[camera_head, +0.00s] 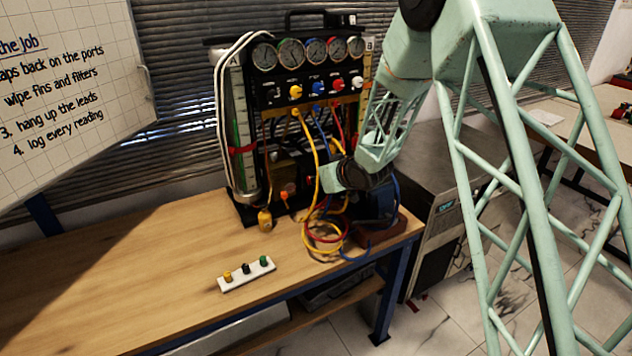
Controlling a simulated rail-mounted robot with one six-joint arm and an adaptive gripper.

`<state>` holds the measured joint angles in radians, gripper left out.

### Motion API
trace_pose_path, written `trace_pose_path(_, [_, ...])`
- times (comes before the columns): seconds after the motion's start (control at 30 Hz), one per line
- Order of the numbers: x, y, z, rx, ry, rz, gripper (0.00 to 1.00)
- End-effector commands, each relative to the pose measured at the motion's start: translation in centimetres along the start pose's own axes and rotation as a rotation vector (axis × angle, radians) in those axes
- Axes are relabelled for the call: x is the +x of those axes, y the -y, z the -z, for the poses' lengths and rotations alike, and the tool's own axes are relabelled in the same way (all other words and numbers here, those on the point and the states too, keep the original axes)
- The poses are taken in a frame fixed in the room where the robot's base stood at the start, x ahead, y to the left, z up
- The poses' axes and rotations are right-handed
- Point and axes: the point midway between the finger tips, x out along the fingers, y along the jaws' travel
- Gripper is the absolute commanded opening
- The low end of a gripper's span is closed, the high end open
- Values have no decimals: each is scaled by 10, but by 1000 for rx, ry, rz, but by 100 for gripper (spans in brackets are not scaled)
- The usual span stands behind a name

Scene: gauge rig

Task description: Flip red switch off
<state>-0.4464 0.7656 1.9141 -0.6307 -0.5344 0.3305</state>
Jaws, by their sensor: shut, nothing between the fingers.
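The gauge rig (304,90) stands at the back of the wooden bench, with a row of round gauges and yellow, blue, red and white knobs below them. I cannot pick out the red switch with certainty; a small orange-red piece (284,196) shows low on the rig's front. My arm reaches down from the upper right, and its wrist is in front of the lower right of the rig. My gripper (300,168) points in toward the dark lower part of the rig. It is shut and empty, and its fingertips are hard to make out. Contact cannot be told.
Yellow, blue and red hoses (322,232) hang and coil around my wrist and on the bench (130,275). A white strip with yellow, black and green caps (247,273) lies at the front. The bench's left side is clear. A grey cabinet (440,215) stands to the right.

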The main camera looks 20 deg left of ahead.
Motion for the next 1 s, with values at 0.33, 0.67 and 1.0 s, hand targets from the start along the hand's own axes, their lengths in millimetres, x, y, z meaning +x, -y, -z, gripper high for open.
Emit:
trace_pose_path(0.33, [-39,-2,4,2,1,-2,0])
trace_pose_path(0.67, [-82,-1,5,1,-1,-2,0])
trace_pose_path(1.0, [-114,-1,3,0,1,-1,0])
